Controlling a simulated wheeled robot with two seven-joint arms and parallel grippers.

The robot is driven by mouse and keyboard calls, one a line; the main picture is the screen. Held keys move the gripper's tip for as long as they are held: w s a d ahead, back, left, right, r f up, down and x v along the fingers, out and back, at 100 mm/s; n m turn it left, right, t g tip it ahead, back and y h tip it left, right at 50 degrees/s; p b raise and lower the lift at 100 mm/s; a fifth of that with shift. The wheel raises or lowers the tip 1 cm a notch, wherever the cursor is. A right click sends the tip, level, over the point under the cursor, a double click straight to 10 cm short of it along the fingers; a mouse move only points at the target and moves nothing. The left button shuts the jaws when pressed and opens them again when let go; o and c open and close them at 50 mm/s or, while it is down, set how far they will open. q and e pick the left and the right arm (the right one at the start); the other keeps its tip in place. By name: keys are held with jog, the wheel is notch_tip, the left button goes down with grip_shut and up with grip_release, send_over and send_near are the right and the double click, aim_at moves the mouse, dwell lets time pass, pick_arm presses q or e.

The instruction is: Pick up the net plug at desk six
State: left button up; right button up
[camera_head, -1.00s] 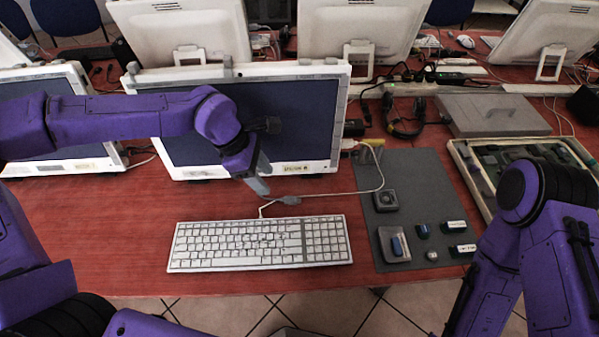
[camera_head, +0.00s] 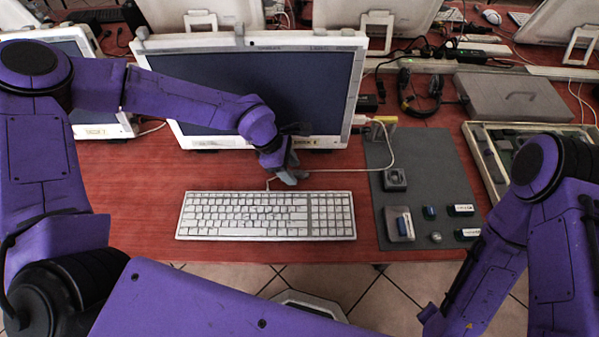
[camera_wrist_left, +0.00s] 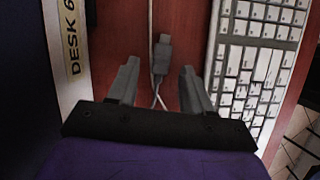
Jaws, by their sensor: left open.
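The net plug (camera_wrist_left: 164,52) is a small grey connector on a thin pale cable, lying on the red desk. In the left wrist view it lies just ahead of and between the two fingers of my left gripper (camera_wrist_left: 158,72). The fingers are open and apart from it. In the head view my left gripper (camera_head: 288,177) is low behind the keyboard, in front of the monitor, and hides the plug. The monitor's label (camera_wrist_left: 75,45) reads DESK 6. My right gripper is out of view.
A white keyboard (camera_head: 265,215) lies close in front of the plug. The monitor (camera_head: 250,85) stands close behind. The pale cable (camera_head: 350,170) runs right to a yellow-tagged spot. A grey mat (camera_head: 425,160) holds small parts on the right.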

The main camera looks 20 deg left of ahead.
pick_arm(q)
grip_shut()
notch_tip(320, 180, up, 10)
jog(key=c, duration=0.7)
grip_release()
grip_shut()
